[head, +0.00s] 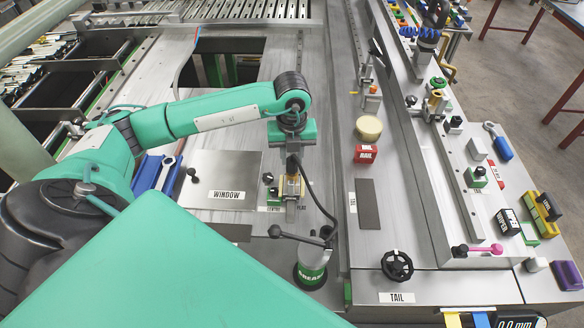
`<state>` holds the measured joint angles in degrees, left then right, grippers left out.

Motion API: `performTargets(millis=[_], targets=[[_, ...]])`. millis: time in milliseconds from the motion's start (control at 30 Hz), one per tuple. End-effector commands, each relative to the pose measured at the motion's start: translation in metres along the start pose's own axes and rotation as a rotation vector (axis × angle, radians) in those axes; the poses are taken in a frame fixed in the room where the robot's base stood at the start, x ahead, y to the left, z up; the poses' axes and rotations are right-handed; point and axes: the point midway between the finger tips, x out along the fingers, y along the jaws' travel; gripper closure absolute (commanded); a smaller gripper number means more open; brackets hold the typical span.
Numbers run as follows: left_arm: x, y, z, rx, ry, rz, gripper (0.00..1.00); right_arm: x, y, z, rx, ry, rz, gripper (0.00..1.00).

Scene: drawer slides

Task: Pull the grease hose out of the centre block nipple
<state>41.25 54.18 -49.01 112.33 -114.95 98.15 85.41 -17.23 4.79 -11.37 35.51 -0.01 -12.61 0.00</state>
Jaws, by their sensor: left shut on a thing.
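My left gripper (291,160) points down over the centre block (291,188), a small brass and grey piece beside a CENTRE label. It is shut on the upper end of the black grease hose (318,200); the wrist hides most of the fingertips. The hose curves right and down to the green and black grease pump (311,270) with its lever. The nipple is too small and covered to make out, so I cannot tell whether the hose end sits on it. My right gripper is not in view.
A WINDOW plate (222,170) lies left of the block. A red RAIL block (365,154) and a cream round knob (369,128) stand to the right. A black handwheel (397,265) stands near the TAIL label. A rectangular opening (222,69) lies behind.

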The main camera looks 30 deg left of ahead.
Motion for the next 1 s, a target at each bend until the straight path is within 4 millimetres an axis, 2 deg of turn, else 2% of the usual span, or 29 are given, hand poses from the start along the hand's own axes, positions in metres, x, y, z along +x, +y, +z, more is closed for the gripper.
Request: performTargets(millis=[367,667,1000], targets=[[-0.01,0.0,0.0,0.0,-0.001,-0.002,1.0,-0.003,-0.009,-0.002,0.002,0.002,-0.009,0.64],[-0.015,0.0,0.0,0.0,0.0,-0.001,1.0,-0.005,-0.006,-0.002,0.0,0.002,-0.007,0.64],[-0.034,0.0,0.0,0.0,-0.001,0.0,1.0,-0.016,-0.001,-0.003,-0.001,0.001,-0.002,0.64]])
